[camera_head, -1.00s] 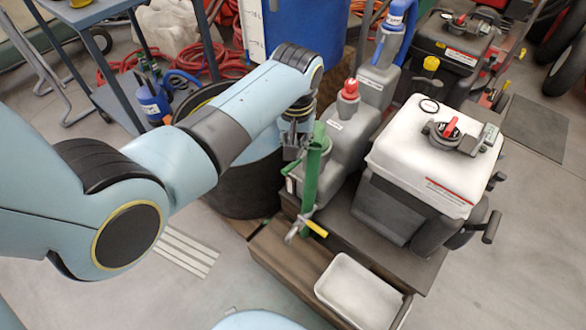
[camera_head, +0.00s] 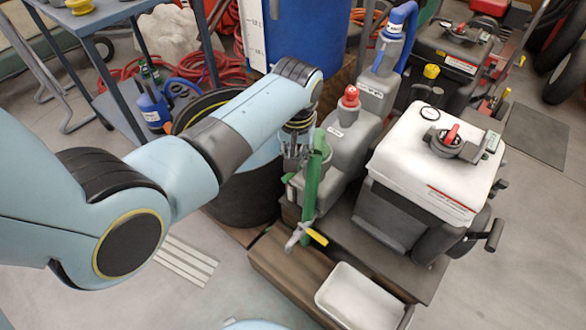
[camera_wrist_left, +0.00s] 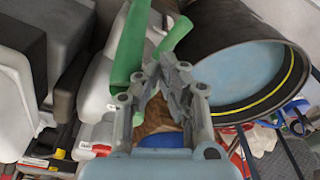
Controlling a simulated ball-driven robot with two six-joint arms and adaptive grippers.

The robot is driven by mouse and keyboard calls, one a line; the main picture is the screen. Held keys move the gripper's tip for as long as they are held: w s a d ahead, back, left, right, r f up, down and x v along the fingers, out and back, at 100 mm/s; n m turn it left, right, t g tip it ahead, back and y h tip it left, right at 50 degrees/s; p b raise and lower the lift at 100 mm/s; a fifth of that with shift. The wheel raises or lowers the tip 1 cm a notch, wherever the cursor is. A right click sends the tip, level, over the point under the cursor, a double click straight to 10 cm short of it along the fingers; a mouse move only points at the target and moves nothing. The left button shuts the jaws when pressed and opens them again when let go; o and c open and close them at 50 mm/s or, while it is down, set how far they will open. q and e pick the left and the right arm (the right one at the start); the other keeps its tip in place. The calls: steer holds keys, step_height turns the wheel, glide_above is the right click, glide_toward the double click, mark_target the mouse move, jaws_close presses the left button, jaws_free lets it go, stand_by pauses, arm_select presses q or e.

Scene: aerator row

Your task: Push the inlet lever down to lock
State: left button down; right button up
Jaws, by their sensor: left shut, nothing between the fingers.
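A long green lever-like bar (camera_head: 313,180) stands upright beside the grey unit with the red cap, with a metal fitting and yellow tab (camera_head: 317,238) at its lower end. I cannot tell for sure that it is the inlet lever. My left gripper (camera_head: 294,163) is just left of the bar's upper part, shut and empty. In the left wrist view the shut fingers (camera_wrist_left: 165,78) are close beside the green bar (camera_wrist_left: 131,50), and a second green piece (camera_wrist_left: 174,36) slants behind the fingertips. Whether they touch is unclear. My right gripper is not in view.
A grey unit with a red cap (camera_head: 349,97) is right of the bar, and a white-topped machine (camera_head: 425,170) stands beyond it. A black round tub (camera_head: 245,198) is behind my left arm. A white tray (camera_head: 362,300) lies at the front. Open floor is at lower left.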

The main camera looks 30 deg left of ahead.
arm_select(q)
steer(key=shift+f, duration=0.2)
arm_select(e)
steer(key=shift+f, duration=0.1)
arm_select(q)
steer(key=shift+f+b, duration=0.4)
steer(key=shift+f, duration=0.1)
steer(key=shift+f+b, duration=0.7)
steer(key=shift+f, duration=0.5)
steer(key=shift+f+b, duration=0.7)
steer(key=shift+f, duration=0.5)
steer(key=shift+r+p, duration=0.5)
steer(key=r+p, duration=0.3)
steer(key=shift+s, duration=0.25)
steer(key=r+p, duration=0.2)
steer(key=p, duration=0.1)
steer(key=s+r+p, duration=0.1)
steer(key=r+p, duration=0.4)
steer(key=shift+s+a+r+p, duration=0.15)
steer(key=shift+s+r+p, duration=0.1)
steer(key=shift+p, duration=0.15)
steer(key=shift+f, duration=0.15)
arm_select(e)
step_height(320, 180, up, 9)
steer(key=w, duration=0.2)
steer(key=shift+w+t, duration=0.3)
arm_select(q)
steer(key=shift+s+f, duration=0.1)
